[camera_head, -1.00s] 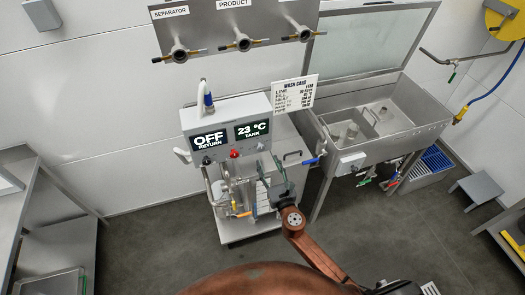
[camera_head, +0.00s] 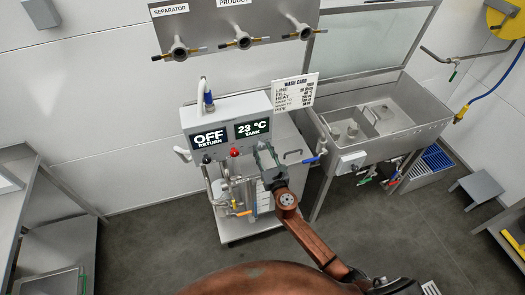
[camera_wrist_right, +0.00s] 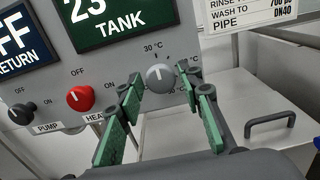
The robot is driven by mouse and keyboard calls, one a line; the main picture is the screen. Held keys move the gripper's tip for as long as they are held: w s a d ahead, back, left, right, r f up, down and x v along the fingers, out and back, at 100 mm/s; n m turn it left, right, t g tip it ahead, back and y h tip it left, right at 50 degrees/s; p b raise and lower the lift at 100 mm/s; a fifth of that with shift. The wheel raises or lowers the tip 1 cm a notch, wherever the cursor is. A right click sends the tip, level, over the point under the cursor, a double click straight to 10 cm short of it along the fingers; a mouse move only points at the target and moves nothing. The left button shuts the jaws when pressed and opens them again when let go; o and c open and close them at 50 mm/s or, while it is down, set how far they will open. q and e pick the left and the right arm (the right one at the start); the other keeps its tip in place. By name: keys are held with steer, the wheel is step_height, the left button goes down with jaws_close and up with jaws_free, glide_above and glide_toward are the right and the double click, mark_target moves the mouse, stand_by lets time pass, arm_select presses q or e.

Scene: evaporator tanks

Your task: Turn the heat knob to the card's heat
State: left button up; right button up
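The grey dial knob (camera_wrist_right: 160,77) is on the panel under the TANK display, with a scale around it; 30 °C is readable at its upper left. Its white mark points roughly up. The red knob (camera_wrist_right: 80,97), above a partly hidden label starting "HEA", has its mark towards OFF. My right gripper (camera_wrist_right: 158,92) is open, its green-padded fingers either side of the grey knob; contact cannot be told. In the head view the right gripper (camera_head: 267,152) is at the panel's lower right and covers the grey knob. The wash card (camera_head: 295,92) stands above; its heat figure is too small to read surely.
The control box (camera_head: 225,112) shows OFF RETURN and 23 °C TANK. A black pump knob (camera_wrist_right: 22,113) is left of the red one. A handle (camera_wrist_right: 270,124) is right of the gripper. The sink (camera_head: 385,115) stands to the right. My left gripper is not visible.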

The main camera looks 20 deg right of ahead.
steer(key=shift+a, duration=0.1)
steer(key=c, duration=0.8)
steer(key=shift+m, duration=0.3)
steer(key=m+b, duration=0.1)
steer(key=m, duration=0.4)
steer(key=shift+f+b, duration=0.1)
steer(key=shift+b, duration=0.2)
steer(key=m, duration=0.4)
steer(key=m+b, duration=0.1)
steer(key=m, duration=0.1)
steer(key=shift+d+m, duration=0.25)
steer(key=shift+m, duration=0.15)
steer(key=m, duration=1.1)
steer(key=shift+f+p, duration=0.15)
steer(key=shift+p, duration=0.25)
